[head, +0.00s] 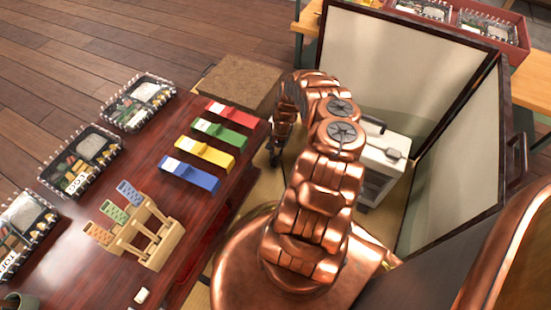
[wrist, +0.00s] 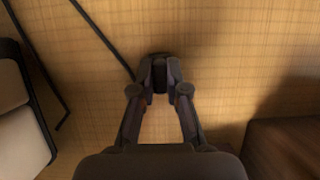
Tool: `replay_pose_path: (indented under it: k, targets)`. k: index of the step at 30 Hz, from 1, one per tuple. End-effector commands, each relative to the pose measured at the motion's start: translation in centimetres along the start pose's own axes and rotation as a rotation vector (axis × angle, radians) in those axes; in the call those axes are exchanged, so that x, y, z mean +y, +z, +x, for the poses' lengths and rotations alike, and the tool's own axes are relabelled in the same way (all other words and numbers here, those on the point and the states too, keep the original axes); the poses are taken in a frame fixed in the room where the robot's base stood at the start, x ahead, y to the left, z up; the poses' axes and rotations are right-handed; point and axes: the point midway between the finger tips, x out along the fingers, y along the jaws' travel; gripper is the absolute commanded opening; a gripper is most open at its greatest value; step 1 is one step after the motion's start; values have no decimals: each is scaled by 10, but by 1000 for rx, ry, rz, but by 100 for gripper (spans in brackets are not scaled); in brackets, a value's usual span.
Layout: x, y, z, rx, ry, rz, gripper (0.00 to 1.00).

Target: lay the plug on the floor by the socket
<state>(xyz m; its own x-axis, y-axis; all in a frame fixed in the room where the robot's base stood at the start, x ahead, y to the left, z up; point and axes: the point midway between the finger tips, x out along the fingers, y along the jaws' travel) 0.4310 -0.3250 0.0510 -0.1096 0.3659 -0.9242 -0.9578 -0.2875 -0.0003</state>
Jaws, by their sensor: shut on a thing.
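My gripper (wrist: 160,88) is shut on the plug (wrist: 159,73), a small dark piece between the fingertips in the wrist view. A black cable (wrist: 104,41) runs from near the plug up to the top left. Pale woven tatami floor (wrist: 220,45) shows around and beneath it; the gap between plug and floor is hard to judge. In the head view my gripper (head: 276,153) points down just right of the low table's edge, and the plug cannot be made out there. I cannot make out the socket in either view.
A white appliance (head: 382,168) stands right of my arm, before a folding screen (head: 400,70). A brown cushion (head: 238,82) lies beyond the table.

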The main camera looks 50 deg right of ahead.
Motion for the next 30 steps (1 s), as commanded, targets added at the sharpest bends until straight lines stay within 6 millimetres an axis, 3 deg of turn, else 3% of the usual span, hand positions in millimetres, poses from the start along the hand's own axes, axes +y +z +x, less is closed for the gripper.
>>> replay_pose_path:
  k: [7, 8, 15, 26, 30]
  targets:
    - [0, -1, 2, -1, 0, 0, 0]
    - [0, -1, 2, -1, 0, 0, 16]
    - [0, 0, 2, -1, 1, -1, 39]
    - [0, 0, 0, -1, 0, 0, 39]
    - [0, 1, -18, 1, 2, -1, 39]
